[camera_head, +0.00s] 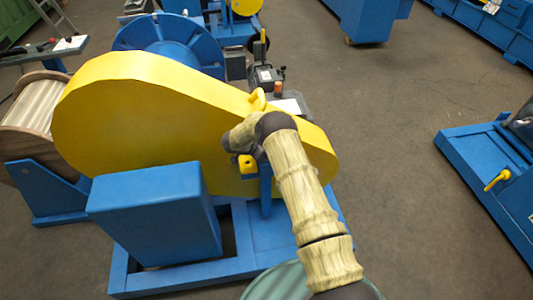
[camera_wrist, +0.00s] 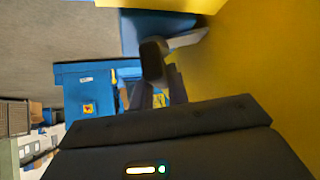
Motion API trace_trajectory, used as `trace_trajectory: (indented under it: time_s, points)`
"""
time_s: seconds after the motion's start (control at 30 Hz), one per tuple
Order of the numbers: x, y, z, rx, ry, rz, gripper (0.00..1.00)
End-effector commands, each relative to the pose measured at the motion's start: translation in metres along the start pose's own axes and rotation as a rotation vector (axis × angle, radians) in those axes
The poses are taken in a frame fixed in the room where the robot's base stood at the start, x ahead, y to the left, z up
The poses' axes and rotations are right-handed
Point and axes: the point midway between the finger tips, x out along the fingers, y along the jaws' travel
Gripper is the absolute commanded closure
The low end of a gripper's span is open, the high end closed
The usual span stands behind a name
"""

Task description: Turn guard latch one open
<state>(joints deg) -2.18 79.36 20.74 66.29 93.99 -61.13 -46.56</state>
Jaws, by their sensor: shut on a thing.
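The large yellow chain guard (camera_head: 150,120) stands over a blue frame and fills the right of the wrist view (camera_wrist: 270,70). My gripper (camera_wrist: 158,62) is at the near face of the guard, by a blue upright bracket (camera_head: 265,192). A small yellow block (camera_head: 246,162) shows beside the bracket, just below my gripper's dark body. In the wrist view my dark finger lies close to the guard's face, by a blue part (camera_wrist: 140,32). My gripper is shut on the guard latch; the grip itself is mostly hidden, and the latch's angle cannot be told.
A blue box housing (camera_head: 155,215) stands in front of the guard. A wooden drum (camera_head: 30,115) is at the left and a blue wheel (camera_head: 165,38) behind. A blue machine with a yellow handle (camera_head: 497,180) is at the right. The floor between is clear.

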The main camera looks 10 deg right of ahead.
Motion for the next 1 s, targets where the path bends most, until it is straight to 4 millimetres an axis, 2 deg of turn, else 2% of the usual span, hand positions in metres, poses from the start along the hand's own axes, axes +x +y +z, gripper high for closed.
trace_trajectory:
  time_s: [0.6, 0.63, 0.7, 0.73, 1.0]
  points:
    - [-0.0017, -0.0018, 0.0003, 0.039, -0.001, 0.034, 1.0]
    - [-0.0017, -0.0017, 0.0003, 0.038, -0.001, 0.034, 0.78]
    - [-0.0015, -0.0015, 0.0002, 0.038, -0.001, 0.035, 0.64]
    - [-0.0014, -0.0014, 0.0002, 0.038, -0.001, 0.035, 0.62]
    - [-0.001, -0.0006, 0.0, 0.038, 0.0, 0.037, 0.62]
